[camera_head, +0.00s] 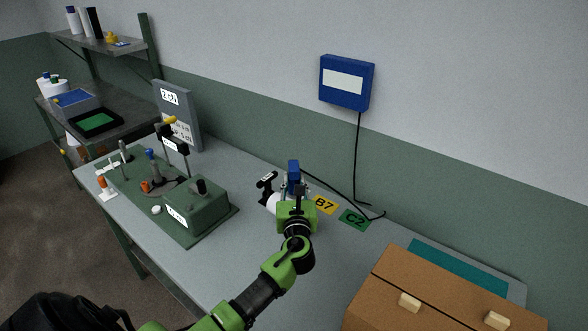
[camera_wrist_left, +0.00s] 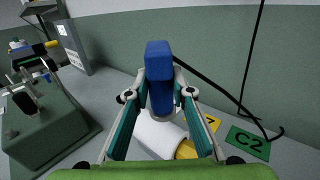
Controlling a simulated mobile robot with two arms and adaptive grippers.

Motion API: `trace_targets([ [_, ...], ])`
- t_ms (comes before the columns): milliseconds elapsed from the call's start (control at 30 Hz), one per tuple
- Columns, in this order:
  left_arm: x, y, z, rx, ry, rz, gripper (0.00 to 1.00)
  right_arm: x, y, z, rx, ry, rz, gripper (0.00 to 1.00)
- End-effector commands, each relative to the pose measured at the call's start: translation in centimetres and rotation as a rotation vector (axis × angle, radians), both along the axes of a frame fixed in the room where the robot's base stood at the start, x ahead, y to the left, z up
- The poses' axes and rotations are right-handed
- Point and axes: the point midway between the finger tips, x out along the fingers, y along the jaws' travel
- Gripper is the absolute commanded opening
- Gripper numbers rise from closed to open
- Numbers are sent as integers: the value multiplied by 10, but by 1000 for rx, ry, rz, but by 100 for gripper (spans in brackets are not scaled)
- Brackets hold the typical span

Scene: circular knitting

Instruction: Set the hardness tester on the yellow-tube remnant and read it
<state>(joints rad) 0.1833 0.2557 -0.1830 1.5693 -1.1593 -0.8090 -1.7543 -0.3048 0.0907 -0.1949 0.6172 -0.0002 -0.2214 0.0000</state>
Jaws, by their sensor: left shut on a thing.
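My left gripper (camera_head: 293,183) is shut on a blue tester-like body (camera_wrist_left: 158,62), held upright between its fingers; its blue top also shows in the head view (camera_head: 293,168). Below and behind it in the left wrist view lies a white yarn remnant (camera_wrist_left: 152,138) on its side, with a yellow tube end (camera_wrist_left: 187,149) facing right. In the head view only a white part of the remnant (camera_head: 270,201) shows beside my gripper. I cannot tell whether the tester touches the yarn. No reading is legible. My right gripper is not in view.
A small black item with a white label (camera_head: 267,181) stands left of my gripper. A yellow B7 card (camera_head: 325,205) and green C2 card (camera_head: 354,219) lie to the right, near a black cable.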

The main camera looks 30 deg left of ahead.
Motion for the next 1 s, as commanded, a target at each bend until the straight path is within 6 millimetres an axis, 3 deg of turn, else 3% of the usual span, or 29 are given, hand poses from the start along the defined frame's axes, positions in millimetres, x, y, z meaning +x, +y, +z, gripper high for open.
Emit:
trace_targets([
  [100,14,10,8,0,0,32,0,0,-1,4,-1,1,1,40],
  [367,18,13,0,1,0,42,0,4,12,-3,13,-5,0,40],
  [533,18,13,-12,1,0,41,0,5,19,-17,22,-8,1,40],
  [1000,18,13,-53,3,-1,40,0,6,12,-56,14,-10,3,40],
])
